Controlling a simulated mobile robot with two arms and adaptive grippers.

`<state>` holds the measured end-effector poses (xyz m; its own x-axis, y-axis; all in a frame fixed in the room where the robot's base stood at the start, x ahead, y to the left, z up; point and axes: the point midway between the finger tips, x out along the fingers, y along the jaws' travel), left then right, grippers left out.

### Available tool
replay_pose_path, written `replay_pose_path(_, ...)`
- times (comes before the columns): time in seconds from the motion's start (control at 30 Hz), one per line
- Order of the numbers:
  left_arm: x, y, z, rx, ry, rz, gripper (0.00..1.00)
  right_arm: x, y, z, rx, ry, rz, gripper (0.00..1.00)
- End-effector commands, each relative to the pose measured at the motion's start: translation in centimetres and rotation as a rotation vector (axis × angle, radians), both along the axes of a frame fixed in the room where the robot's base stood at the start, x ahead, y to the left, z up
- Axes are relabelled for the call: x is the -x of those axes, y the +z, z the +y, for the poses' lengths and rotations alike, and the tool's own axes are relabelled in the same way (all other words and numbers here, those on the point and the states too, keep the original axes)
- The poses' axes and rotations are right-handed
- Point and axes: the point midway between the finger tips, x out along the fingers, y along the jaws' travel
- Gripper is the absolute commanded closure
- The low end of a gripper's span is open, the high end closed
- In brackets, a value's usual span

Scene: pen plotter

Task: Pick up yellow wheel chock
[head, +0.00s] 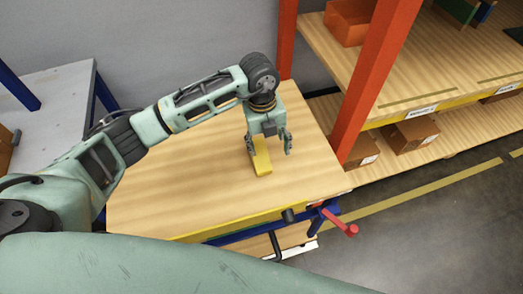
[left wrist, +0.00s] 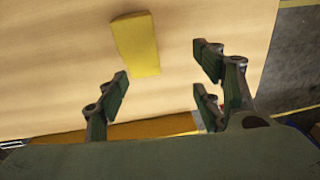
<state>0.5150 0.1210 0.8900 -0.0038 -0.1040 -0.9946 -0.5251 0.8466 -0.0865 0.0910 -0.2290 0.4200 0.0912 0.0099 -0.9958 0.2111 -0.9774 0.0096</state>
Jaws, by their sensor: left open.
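The yellow wheel chock (head: 262,163) lies on the wooden tabletop (head: 190,190), towards its right side. It also shows in the left wrist view (left wrist: 138,46), in the upper middle, a little beyond the fingertips. My left gripper (head: 269,146) hangs over the table with its fingers pointing down, right at the chock. Its fingers are open and apart in the left wrist view (left wrist: 165,75), with nothing held between them. In the head view the left finger partly overlaps the chock's upper end. My right gripper is not in view.
An orange-posted shelf (head: 365,90) with cardboard boxes (head: 411,133) and an orange bin (head: 348,22) stands right of the table. A red-handled clamp or vise (head: 338,220) sits at the table's front edge. The tabletop around the chock is clear.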

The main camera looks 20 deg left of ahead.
Motion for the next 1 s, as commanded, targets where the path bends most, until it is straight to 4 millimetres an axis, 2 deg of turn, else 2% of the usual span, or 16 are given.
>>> replay_pose_path(0.07,-0.5,0.0,1.9,-0.074,0.029,0.000,0.39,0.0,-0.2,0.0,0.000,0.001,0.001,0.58)
replay_pose_path(0.17,-0.6,-0.4,2.8,-0.109,0.045,0.004,0.39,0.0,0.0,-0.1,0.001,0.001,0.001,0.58)
replay_pose_path(0.47,-0.5,-3.6,2.9,-0.107,0.044,0.006,0.39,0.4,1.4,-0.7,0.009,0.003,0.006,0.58)
replay_pose_path(0.57,-0.5,-5.2,3.0,-0.106,0.043,0.006,0.39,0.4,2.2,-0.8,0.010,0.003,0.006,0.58)
replay_pose_path(0.7,-0.6,-7.1,2.9,-0.105,0.042,0.004,0.39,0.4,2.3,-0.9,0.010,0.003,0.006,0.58)
replay_pose_path(1.0,-0.6,-7.7,2.9,-0.104,0.041,0.001,0.40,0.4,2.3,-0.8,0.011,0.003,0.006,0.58)
